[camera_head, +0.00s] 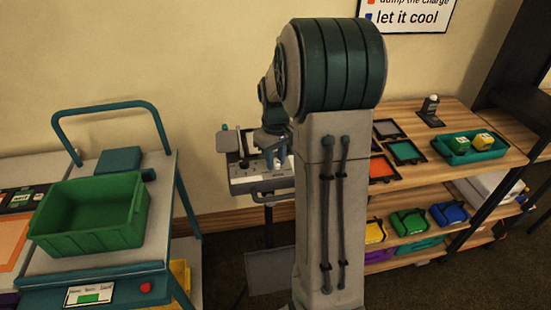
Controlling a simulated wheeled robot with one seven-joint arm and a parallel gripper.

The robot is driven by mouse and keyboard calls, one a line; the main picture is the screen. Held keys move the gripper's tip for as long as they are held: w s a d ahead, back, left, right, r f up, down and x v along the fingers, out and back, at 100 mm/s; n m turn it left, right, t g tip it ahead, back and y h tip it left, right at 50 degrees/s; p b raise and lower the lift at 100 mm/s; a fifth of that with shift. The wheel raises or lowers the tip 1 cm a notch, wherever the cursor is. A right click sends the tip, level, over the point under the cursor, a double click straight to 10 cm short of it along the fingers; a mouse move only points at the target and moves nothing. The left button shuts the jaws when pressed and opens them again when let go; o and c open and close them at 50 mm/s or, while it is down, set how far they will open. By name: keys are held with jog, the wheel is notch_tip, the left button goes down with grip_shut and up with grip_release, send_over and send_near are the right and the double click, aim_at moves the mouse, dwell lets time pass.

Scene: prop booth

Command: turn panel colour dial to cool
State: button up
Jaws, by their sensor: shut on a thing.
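A light grey control panel box (241,184) stands near the wall, left of my arm's grey column. My gripper (276,163) is at the panel's top, pointing down over its right part. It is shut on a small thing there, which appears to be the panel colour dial. The dial itself is hidden by the fingers and too small to make out, so its setting cannot be read. A small flat plate (228,142) stands up at the panel's back left.
A cart (120,268) with a green crate (92,212) is at left. A wooden shelf (478,158) at right holds trays, a green tray (470,150) with blocks, and several coloured bins. My own arm blocks the middle of the view.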

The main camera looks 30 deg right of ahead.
aim_at(275, 162)
dwell(0.4)
jog(key=o, duration=1)
notch_tip(275, 162, up, 14)
jog(key=shift+b, duration=0.4)
